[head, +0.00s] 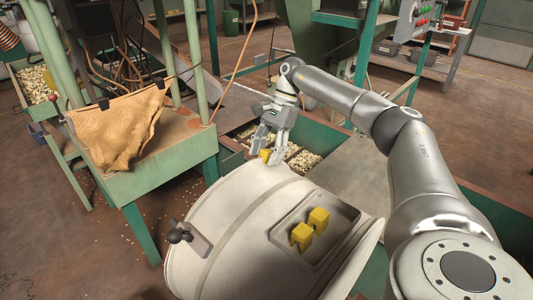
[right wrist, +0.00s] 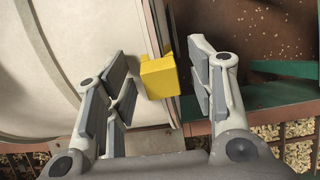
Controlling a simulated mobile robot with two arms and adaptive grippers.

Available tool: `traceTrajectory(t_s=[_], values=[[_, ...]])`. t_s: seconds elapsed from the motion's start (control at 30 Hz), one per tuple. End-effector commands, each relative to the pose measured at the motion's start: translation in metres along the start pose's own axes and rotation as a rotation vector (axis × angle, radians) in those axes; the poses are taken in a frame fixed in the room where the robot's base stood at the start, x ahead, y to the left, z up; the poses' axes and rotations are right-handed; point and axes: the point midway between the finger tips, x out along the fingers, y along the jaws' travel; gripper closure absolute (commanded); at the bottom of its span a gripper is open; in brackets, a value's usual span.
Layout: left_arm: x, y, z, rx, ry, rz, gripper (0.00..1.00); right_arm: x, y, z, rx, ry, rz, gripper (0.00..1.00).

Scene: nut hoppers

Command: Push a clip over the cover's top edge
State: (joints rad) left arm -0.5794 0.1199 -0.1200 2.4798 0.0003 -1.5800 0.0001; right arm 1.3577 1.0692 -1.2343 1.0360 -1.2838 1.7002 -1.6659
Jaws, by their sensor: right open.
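The cover (head: 225,240) is a large off-white curved shell at the bottom middle of the head view; it also shows at the left of the right wrist view (right wrist: 40,70). A yellow clip (right wrist: 158,77) is at the cover's edge, partly hidden by my gripper in the head view. My right gripper (right wrist: 157,56) is open, with one finger on each side of this clip and a gap on both sides. In the head view it (head: 265,153) reaches down at the cover's far edge. Two more yellow clips (head: 302,236) (head: 318,219) stand in a shallow tray (head: 283,226) on the cover. My left gripper is not in view.
A green bin (head: 312,133) with nuts lies just beyond the cover's edge. A green stand (head: 165,155) with a tan cloth (head: 118,125) is at the left. A dark-knobbed latch (head: 190,238) sticks up from the cover. Nut debris lies on the brown floor.

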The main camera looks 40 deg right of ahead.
Motion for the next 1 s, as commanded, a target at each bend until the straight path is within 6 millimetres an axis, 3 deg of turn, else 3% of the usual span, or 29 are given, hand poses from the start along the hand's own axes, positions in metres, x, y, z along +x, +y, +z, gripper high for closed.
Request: traceTrajectory(t_s=[0.4,0.5,0.7,1.0], values=[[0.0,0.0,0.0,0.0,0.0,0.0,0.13,-0.084,-0.001,0.001,-0.001,-0.002,-0.004,0.49],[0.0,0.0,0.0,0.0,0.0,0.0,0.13,-0.097,-0.001,0.001,0.0,-0.001,-0.004,0.49],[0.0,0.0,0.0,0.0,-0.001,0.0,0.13,-0.111,0.0,0.0,0.0,-0.001,-0.001,0.49],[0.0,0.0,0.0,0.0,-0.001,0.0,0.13,-0.114,0.0,0.0,-0.001,-0.001,0.001,0.49]])
